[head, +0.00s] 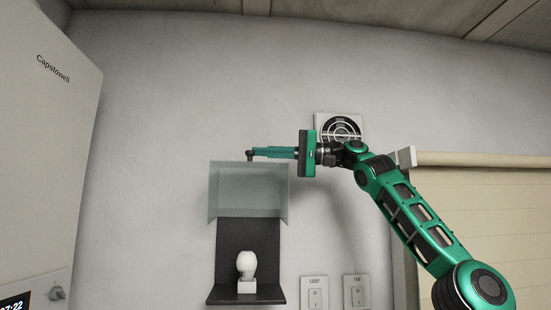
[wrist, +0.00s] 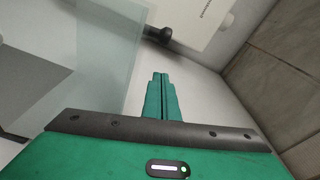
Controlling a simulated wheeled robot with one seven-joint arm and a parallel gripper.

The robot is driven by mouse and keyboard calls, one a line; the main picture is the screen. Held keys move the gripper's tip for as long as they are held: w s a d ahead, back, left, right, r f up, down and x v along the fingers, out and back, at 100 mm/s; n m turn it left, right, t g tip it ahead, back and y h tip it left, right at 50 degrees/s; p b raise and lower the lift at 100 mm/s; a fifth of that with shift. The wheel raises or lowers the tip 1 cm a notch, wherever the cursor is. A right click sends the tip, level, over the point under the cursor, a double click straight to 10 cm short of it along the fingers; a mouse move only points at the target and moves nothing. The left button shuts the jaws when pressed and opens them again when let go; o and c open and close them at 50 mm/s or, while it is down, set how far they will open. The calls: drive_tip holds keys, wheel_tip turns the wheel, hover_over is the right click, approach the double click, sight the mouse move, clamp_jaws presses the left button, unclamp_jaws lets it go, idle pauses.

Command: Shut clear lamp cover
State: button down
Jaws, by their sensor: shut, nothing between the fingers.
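The clear lamp cover (head: 248,190) is a pale see-through box, raised above the lamp on the wall, so the white bulb (head: 246,262) below is uncovered. I cannot tell whether the tips touch the knob.
The bulb stands on a dark bracket (head: 226,255) on the wall. Two switches (head: 314,292) are to its right. A white cabinet (head: 50,130) stands at the left, a round vent (head: 342,119) is behind my arm, and a blind (head: 490,200) hangs at the right.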

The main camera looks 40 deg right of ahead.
drive_tip(key=shift+x, duration=1.1)
drive_tip(key=shift+s+a+f, duration=0.1)
drive_tip(key=shift+s+f, duration=0.05)
drive_tip(key=shift+s, duration=0.35)
drive_tip(key=shift+s+a+f, duration=0.15)
drive_tip(key=shift+s, duration=0.35)
drive_tip(key=shift+s+a+f, duration=0.15)
drive_tip(key=shift+s+a, duration=0.05)
drive_tip(key=shift+s, duration=0.25)
drive_tip(key=shift+s+a+f, duration=0.15)
drive_tip(key=shift+s+a, duration=0.1)
drive_tip(key=shift+s, duration=0.2)
